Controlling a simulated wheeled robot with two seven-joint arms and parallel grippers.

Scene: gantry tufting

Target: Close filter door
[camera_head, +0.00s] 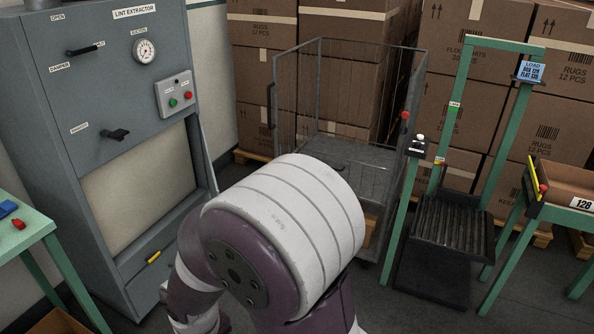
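The grey lint extractor (95,95) stands at the left. A pale beige panel (140,190) shows in a framed opening on its front. A black handle (116,134) sits on the grey face just above this opening. I cannot tell which part is the filter door. A thin grey upright strip (206,150) stands at the opening's right side; I cannot tell whether it is a door edge. My large white and purple arm link fills the lower middle and hides the floor and part of the cabinet's right side. Neither of my grippers shows.
A damper lever (85,50), a suction gauge (144,50) and a button box (174,94) are higher on the extractor. A green table (30,232) is at the left edge. A wire cage cart (345,100), a green frame (462,100) and stacked cartons (480,20) stand beyond and right.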

